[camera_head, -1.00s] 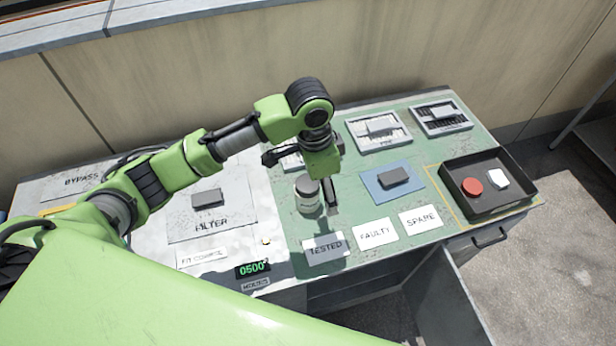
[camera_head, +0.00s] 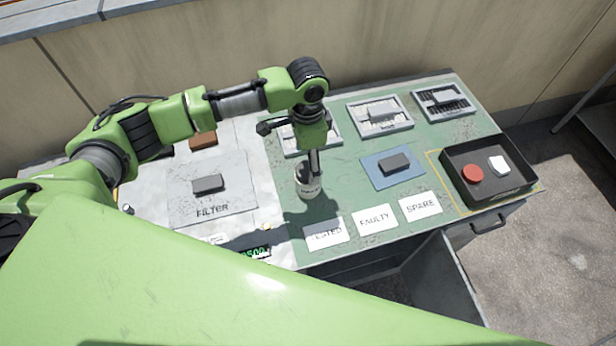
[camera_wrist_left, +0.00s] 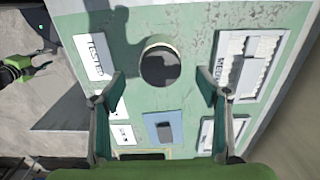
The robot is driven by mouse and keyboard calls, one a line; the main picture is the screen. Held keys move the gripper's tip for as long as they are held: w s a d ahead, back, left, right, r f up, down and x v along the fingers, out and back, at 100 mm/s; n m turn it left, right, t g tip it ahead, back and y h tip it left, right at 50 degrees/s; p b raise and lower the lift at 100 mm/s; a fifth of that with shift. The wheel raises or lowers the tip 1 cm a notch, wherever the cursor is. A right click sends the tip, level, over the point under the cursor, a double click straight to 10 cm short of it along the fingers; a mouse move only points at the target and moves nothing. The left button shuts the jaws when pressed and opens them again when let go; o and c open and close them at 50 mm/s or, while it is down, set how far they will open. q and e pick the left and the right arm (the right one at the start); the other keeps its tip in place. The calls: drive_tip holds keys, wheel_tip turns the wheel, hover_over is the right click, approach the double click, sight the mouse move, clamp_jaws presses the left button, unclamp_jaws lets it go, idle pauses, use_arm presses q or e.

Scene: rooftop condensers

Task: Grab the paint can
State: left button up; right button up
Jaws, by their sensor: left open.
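The paint can (camera_head: 309,190) is a small pale cylinder standing upright on the green part of the bench, behind the TESTED label. My left gripper (camera_head: 314,165) points down above it and hides part of its top. In the left wrist view the can's round top (camera_wrist_left: 160,66) lies centred between the two spread fingers of my left gripper (camera_wrist_left: 160,80), which is open and empty. I cannot tell how far down beside the can the fingertips reach. My right gripper (camera_wrist_left: 36,70) shows small at the left of the wrist view.
A blue pad (camera_head: 373,180) with a grey block lies right of the can. Label cards (camera_head: 375,222) lie in front, panels (camera_head: 380,117) behind. A black tray (camera_head: 517,192) with red and white pieces stands at the right.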

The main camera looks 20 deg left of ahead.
sight(308, 169)
use_arm(q)
wheel_tip(308, 169, down, 4)
drive_tip(key=shift+r+p, duration=0.15)
drive_tip(key=shift+p, duration=0.4)
drive_tip(key=shift+f, duration=0.6)
drive_tip(key=c, duration=1.5)
drive_tip(key=shift+w+r, duration=0.1)
drive_tip(key=shift+r, duration=0.15)
